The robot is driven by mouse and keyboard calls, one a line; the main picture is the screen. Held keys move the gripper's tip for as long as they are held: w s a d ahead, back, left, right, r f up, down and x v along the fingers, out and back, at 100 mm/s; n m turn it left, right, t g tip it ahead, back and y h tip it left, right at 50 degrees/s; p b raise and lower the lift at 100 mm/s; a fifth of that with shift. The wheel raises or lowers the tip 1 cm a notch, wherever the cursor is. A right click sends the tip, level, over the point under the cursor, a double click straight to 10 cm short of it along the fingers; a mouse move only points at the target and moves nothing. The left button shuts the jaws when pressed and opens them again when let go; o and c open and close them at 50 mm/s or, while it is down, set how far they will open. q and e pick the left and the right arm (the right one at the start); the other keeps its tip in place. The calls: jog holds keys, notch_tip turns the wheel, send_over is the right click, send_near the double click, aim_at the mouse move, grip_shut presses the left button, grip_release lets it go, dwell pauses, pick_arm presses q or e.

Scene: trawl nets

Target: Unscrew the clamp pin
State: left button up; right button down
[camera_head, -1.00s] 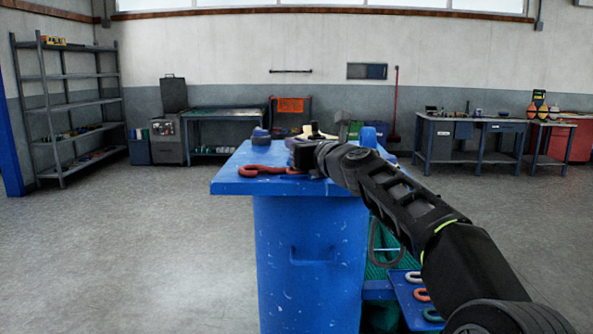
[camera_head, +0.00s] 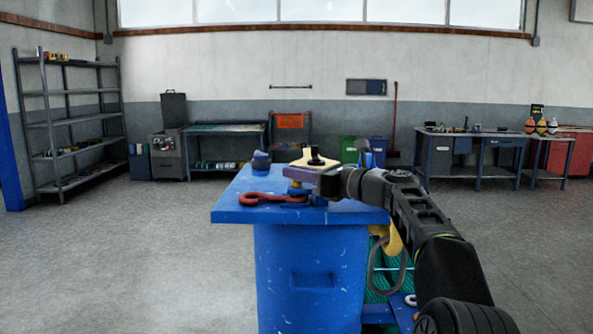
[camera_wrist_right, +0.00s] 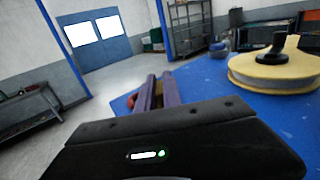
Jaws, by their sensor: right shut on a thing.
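My right gripper (camera_head: 295,174) reaches over the blue bench top from the right. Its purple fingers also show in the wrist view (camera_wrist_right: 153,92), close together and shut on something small. That is probably the clamp pin, but the fingers mostly hide it. A red hook-shaped shackle (camera_head: 262,198) lies by the near edge, just below the fingertips. Small blue and yellowish fixture parts are beside it under the gripper. My left gripper is not in view.
A yellow disc with a black knob (camera_wrist_right: 275,68) stands on the bench (camera_head: 235,214), right of my fingers in the wrist view. A small dark blue item (camera_head: 261,160) sits at the back left. Green netting hangs lower right. The floor at left is clear.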

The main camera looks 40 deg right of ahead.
jog(key=shift+f, duration=0.15)
jog(key=c, duration=1.5)
grip_release()
jog(key=b+v, duration=0.1)
jog(key=v, duration=0.6)
jog(key=shift+s+d, duration=0.1)
jog(key=shift+s, duration=0.25)
jog(key=shift+o, duration=0.6)
